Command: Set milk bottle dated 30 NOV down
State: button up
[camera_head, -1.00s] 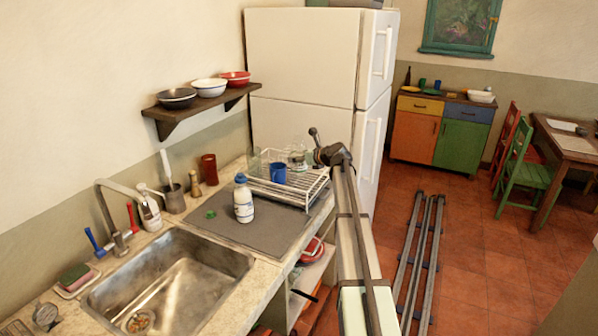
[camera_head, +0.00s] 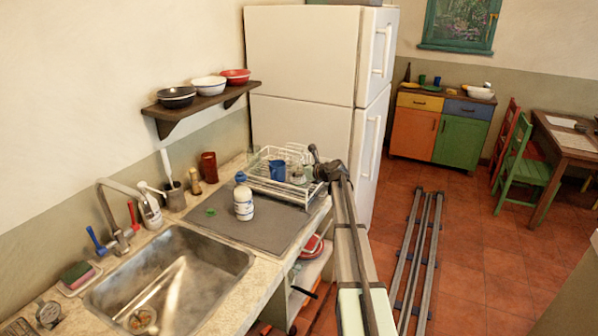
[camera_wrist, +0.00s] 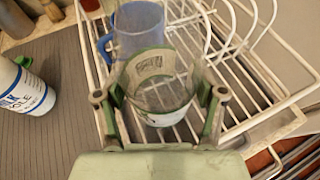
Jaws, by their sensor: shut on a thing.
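My gripper (camera_wrist: 159,100) is shut around a clear glass vessel (camera_wrist: 160,78) with a pale label. Its small print is unreadable here, so I cannot tell whether it says 30 NOV. The glass is over the white wire dish rack (camera_wrist: 225,112); I cannot tell whether its base touches the wires. In the head view my gripper (camera_head: 318,165) is at the right part of the rack, and the glass is hard to make out. A white and blue milk bottle (camera_head: 243,199) with a blue cap stands upright on the grey mat; it also shows in the wrist view (camera_wrist: 27,88).
A blue mug (camera_head: 277,171) stands in the rack, close beyond the held glass. The grey mat (camera_head: 262,226) is mostly clear, with a green lid (camera_head: 211,211) on it. The sink (camera_head: 175,275) lies nearer, and the fridge (camera_head: 305,60) stands behind the rack.

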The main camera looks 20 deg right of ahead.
jog(key=o, duration=1.3)
jog(key=shift+f, duration=0.1)
jog(key=shift+o, duration=0.2)
jog(key=b+v, duration=0.2)
jog(key=v, duration=1)
jog(key=shift+b, duration=0.3)
